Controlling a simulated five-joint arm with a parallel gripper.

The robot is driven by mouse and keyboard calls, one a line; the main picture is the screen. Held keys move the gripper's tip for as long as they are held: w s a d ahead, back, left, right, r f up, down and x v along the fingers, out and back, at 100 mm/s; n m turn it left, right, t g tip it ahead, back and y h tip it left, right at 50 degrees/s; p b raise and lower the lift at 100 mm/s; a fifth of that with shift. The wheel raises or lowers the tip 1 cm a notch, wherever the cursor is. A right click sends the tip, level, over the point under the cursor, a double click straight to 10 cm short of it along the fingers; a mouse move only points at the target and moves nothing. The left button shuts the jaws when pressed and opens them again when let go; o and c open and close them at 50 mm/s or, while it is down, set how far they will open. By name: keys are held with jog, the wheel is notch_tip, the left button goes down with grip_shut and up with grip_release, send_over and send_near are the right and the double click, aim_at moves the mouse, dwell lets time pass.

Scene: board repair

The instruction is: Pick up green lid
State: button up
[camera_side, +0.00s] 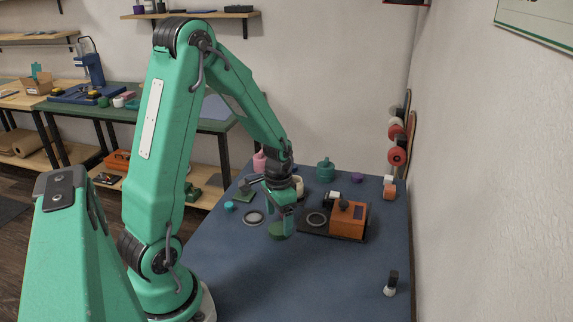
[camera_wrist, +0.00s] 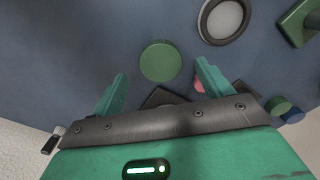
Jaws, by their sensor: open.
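The green lid (camera_wrist: 160,61) is a flat round disc lying on the blue table. In the wrist view it sits just ahead of the gap between my fingertips, apart from both fingers. In the side view the lid (camera_side: 277,231) shows as a darker green disc at my gripper's fingers, partly hidden by them. My gripper (camera_side: 284,220) points down over the table close to the lid. In the wrist view my gripper (camera_wrist: 162,80) is open, with one teal finger on each side and nothing between them.
An orange device (camera_side: 348,220) on a dark base stands right of my gripper. A green jar (camera_side: 325,171) and pink bottle (camera_side: 259,160) stand behind. A small dark-and-white item (camera_side: 390,286) is at front right. The table front is clear.

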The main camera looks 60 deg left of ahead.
aim_at(279, 228)
jog(key=shift+f, duration=1.6)
jog(key=shift+c, duration=0.2)
jog(key=c, duration=1)
